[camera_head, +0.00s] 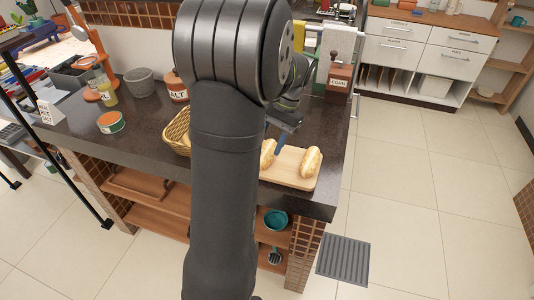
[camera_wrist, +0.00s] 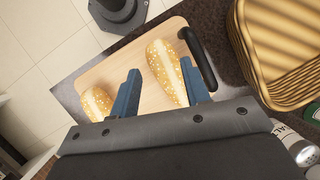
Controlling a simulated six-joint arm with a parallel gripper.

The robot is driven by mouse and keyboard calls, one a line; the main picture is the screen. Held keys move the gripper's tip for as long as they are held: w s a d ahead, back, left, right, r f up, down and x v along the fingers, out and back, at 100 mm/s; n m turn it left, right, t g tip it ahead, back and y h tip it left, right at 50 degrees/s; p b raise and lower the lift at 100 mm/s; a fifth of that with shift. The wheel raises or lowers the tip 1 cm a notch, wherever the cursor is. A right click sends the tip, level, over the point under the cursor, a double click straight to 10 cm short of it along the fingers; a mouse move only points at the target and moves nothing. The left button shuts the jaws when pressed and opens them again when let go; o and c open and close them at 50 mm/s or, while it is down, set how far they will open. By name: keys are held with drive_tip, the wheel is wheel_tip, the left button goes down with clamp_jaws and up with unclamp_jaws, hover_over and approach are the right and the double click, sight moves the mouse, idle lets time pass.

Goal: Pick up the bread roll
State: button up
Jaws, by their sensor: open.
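Two golden, seeded bread rolls lie apart on a light wooden board. One roll (camera_head: 310,162) is near the board's right end, and the other (camera_head: 267,153) is partly hidden behind my arm. In the wrist view one roll (camera_wrist: 162,65) lies in line with the gap between the fingers, its lower end partly covered by the right finger. The other roll (camera_wrist: 96,104) lies outside the left finger. My gripper (camera_wrist: 159,67) is open and empty, with blue fingers pointing down over the board (camera_wrist: 92,72).
A woven basket (camera_wrist: 282,45) stands beside the board, and a black curved handle (camera_wrist: 204,65) is at the board's edge.

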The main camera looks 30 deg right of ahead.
drive_tip(key=shift+x, duration=2.65)
drive_tip(key=c, duration=0.6)
drive_tip(key=shift+r, duration=0.15)
